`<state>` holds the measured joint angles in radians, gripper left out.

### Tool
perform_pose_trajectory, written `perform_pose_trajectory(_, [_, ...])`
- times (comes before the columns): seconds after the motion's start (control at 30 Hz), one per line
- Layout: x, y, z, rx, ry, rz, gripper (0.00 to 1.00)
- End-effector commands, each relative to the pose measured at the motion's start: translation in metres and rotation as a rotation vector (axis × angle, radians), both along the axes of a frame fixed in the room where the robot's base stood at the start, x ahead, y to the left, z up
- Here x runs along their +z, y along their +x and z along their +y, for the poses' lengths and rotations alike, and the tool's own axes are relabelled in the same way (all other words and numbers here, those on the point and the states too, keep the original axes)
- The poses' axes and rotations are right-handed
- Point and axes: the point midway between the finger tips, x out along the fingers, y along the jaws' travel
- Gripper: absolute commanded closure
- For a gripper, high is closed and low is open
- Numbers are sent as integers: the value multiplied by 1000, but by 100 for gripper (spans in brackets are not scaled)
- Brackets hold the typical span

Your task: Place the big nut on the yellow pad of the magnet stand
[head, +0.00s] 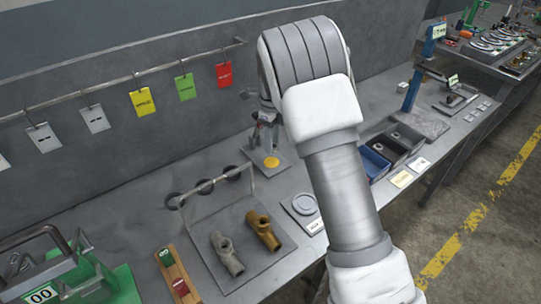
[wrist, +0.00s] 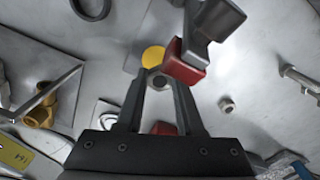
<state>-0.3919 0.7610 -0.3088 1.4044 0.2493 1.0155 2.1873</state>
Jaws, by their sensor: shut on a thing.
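My gripper (wrist: 159,84) is shut on a dark round thing between its fingertips, which I take to be the big nut (wrist: 160,82). In the wrist view it appears just below the yellow pad (wrist: 153,57); the height gap cannot be told. The yellow pad also shows in the head view (head: 271,162), on a grey plate below my arm. The magnet stand's red and grey head (wrist: 189,62) rises close to the right of my fingertips and partly overlaps the pad. A smaller nut (wrist: 226,104) lies apart to the right. The held nut is hidden in the head view.
A grey plate holds a brass fitting (head: 263,230) and a grey fitting (head: 227,255), with a thin wire frame behind. Open bins (head: 375,164) stand to the right. Coloured tags (head: 145,102) hang from a wall rail. A green fixture (head: 100,279) stands at front left.

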Motion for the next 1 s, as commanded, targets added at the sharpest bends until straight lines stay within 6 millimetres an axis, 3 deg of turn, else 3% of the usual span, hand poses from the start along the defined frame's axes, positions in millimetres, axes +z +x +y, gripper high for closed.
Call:
perform_pose_trajectory(0.17, [-8, -4, 6, -1, -1, -1, 100])
perform_pose_trajectory(0.43, [-44, -4, 6, 0, 0, 0, 100])
perform_pose_trajectory(0.8, [-48, -4, 6, 0, 0, 0, 100])
perform_pose_trajectory(0.83, [-48, -4, 6, 0, 0, 0, 62])
perform_pose_trajectory(1.0, [-47, -4, 6, 0, 1, -1, 34])
